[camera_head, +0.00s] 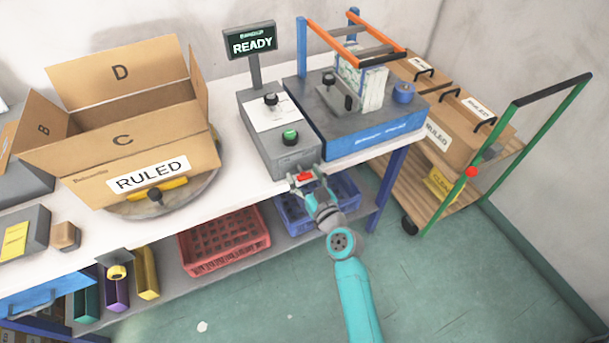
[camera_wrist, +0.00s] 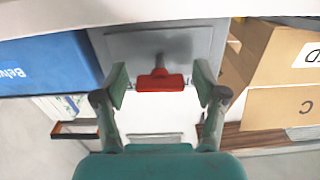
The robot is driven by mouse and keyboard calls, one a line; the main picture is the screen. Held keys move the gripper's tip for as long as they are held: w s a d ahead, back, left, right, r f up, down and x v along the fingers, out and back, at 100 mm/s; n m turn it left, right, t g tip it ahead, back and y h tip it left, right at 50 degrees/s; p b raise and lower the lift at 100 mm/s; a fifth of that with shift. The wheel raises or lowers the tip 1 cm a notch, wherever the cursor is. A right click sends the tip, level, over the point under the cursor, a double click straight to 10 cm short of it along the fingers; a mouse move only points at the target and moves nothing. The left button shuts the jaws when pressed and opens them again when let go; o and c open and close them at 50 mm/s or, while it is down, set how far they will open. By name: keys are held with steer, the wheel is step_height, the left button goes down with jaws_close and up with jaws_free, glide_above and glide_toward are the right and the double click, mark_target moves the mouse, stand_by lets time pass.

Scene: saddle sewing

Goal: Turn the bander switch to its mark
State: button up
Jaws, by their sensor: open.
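The bander switch is a red T-shaped handle (camera_wrist: 162,83) on a short stem, on the front of a grey control box (camera_wrist: 125,45). In the wrist view its bar lies crosswise, roughly level. My gripper (camera_wrist: 161,85) is open, with one finger on each side of the bar and small gaps visible. In the head view my gripper (camera_head: 303,182) is at the lower front of the control box (camera_head: 283,160), with the red handle (camera_head: 305,177) showing between its fingers. I cannot make out the switch's mark in either view.
The control box carries a green button (camera_head: 290,137) and a post with a READY display (camera_head: 250,41). The blue bander (camera_head: 375,140) stands to its right, an open RULED carton (camera_head: 110,165) to its left. Red (camera_head: 225,240) and blue crates sit on the shelf below.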

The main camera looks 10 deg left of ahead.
steer(key=c, duration=1.2)
steer(key=shift+o, duration=0.2)
steer(key=shift+m, duration=0.3)
steer(key=m, duration=0.3)
steer(key=shift+m, duration=0.3)
steer(key=m, duration=0.4)
steer(key=shift+m, duration=0.3)
steer(key=m, duration=0.4)
steer(key=shift+d+f+m, duration=0.1)
steer(key=shift+m, duration=2)
